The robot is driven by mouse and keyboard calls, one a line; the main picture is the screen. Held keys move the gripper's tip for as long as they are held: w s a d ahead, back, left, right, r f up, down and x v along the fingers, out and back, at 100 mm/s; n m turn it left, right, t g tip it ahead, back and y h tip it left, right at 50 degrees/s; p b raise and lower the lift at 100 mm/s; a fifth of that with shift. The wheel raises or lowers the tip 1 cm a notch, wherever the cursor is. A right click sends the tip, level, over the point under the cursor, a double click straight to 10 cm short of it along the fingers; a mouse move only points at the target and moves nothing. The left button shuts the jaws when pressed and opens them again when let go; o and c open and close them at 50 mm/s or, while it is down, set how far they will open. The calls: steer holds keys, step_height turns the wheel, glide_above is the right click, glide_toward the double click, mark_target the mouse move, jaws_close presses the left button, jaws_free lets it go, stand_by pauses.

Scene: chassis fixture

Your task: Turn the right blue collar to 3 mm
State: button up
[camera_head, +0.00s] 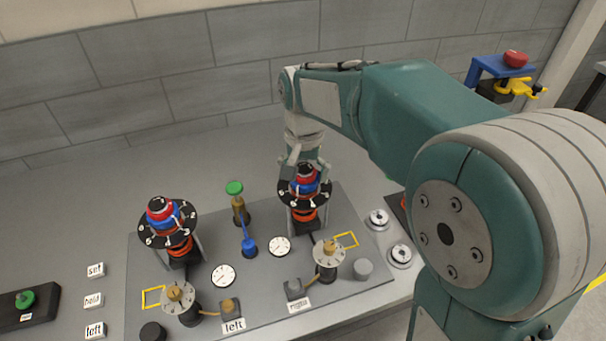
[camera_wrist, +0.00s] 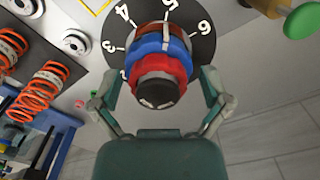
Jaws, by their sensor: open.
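The right damper unit (camera_head: 306,218) stands on the grey fixture plate, with a black numbered dial (camera_head: 292,199), a blue collar (camera_head: 305,185) and a red collar (camera_head: 305,176) on top. In the wrist view the blue collar (camera_wrist: 155,46) lies between the black dial (camera_wrist: 199,12) and the red collar (camera_wrist: 160,68), with a black cap nearest me. My gripper (camera_head: 308,163) is above the right unit; in the wrist view its open fingers (camera_wrist: 160,88) stand on both sides of the collars. I cannot tell whether the fingers touch them. A second unit with a blue collar (camera_head: 164,221) stands left.
A green-topped post (camera_head: 235,189) and a blue lever (camera_head: 248,243) stand between the two units. Gauges (camera_head: 280,246), brass-topped knobs (camera_head: 328,250) and labelled blocks (camera_head: 300,304) lie toward the front. Round silver pieces (camera_head: 378,219) lie right of the plate. A wall rises behind.

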steer(key=m, duration=1.2)
